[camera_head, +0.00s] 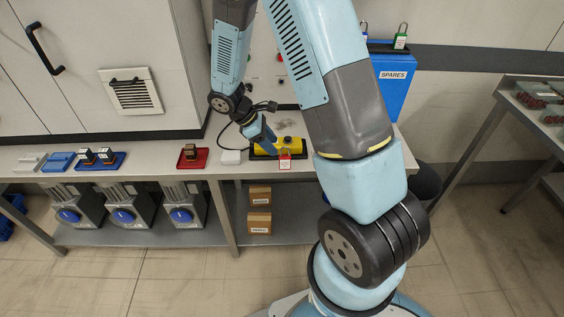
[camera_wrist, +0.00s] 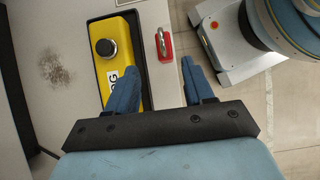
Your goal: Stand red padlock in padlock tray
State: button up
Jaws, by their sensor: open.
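The red padlock (camera_head: 285,163) has a silver shackle and a white label and is at the bench's front edge, beside a yellow control box. In the wrist view the red padlock (camera_wrist: 166,53) appears just beyond my fingertips, roughly in line with the gap between them. My gripper (camera_wrist: 160,74) is open, with nothing between its blue fingers. In the head view my gripper (camera_head: 268,143) hangs over the yellow box, partly overlapping it. A dark tray (camera_head: 380,47) on the blue SPARES box holds a green padlock (camera_head: 400,37) and a blue one; I cannot tell whether it is the padlock tray.
The yellow control box (camera_head: 266,148) with a black knob sits in a black holder. The blue SPARES box (camera_head: 393,90) stands right, partly behind my arm.

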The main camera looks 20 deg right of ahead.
aim_at(280, 155)
jog(key=shift+x, duration=4.45)
jog(key=shift+s+a, duration=0.15)
grip_shut()
